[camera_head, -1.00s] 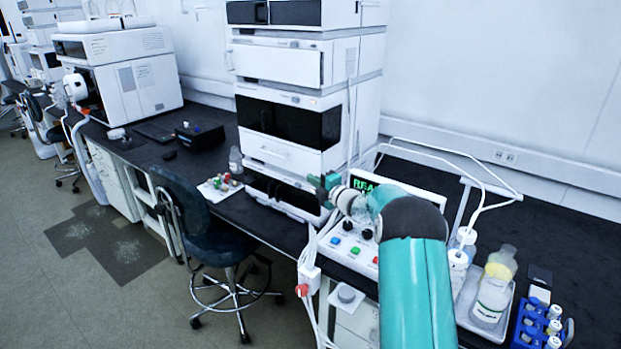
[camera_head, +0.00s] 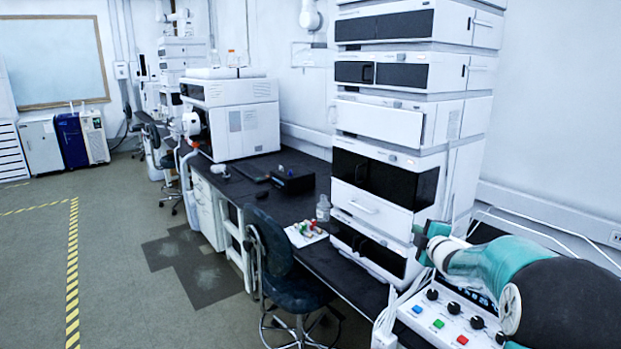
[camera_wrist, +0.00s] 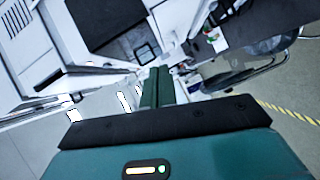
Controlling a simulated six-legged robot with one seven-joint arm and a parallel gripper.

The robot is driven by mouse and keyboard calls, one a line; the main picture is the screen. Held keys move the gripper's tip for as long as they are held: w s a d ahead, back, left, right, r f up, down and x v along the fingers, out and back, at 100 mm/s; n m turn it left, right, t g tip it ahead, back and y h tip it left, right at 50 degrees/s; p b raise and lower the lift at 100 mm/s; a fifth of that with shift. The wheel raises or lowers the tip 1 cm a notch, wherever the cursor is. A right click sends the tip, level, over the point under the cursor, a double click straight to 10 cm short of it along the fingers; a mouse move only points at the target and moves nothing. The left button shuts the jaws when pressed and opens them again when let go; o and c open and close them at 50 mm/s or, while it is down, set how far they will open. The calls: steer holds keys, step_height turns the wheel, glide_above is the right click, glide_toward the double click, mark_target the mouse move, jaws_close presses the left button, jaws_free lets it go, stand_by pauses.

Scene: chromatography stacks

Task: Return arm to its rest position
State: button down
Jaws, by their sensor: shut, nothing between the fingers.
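My arm, teal and black, enters the head view from the lower right. My gripper (camera_head: 425,236) is at its far end, in front of the lower part of the white chromatography stack (camera_head: 384,123) and above the control box with coloured buttons (camera_head: 449,318). In the wrist view my gripper (camera_wrist: 158,72) shows its dark green fingers together with nothing held between them. The stack fills the left and top of that view. I cannot tell the exact gap between the fingers and the stack.
A dark stool (camera_head: 283,280) stands at the bench's front edge. A small tray with coloured-capped vials (camera_head: 306,232) lies on the black bench. A white instrument (camera_head: 240,128) stands farther back. Open floor (camera_head: 110,290) with yellow-black tape lies at left.

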steer(key=s+a+r+m+g+h, duration=0.25)
steer(key=s+r+m, duration=0.25)
steer(key=s, duration=0.3)
steer(key=s+a+f+m+g, duration=0.1)
steer(key=s+a+m, duration=0.3)
steer(key=s, duration=0.8)
steer(key=s+a+f+m+g, duration=0.2)
steer(key=s+a+m+g, duration=0.1)
steer(key=s, duration=0.9)
steer(key=s+a+f+m+g, duration=0.2)
steer(key=s+a+m+g, duration=0.2)
steer(key=s, duration=0.9)
steer(key=shift+a+f+m+y, duration=0.15)
steer(key=shift+a+m+y, duration=0.15)
steer(key=shift+a+y, duration=0.25)
steer(key=shift+a, duration=0.1)
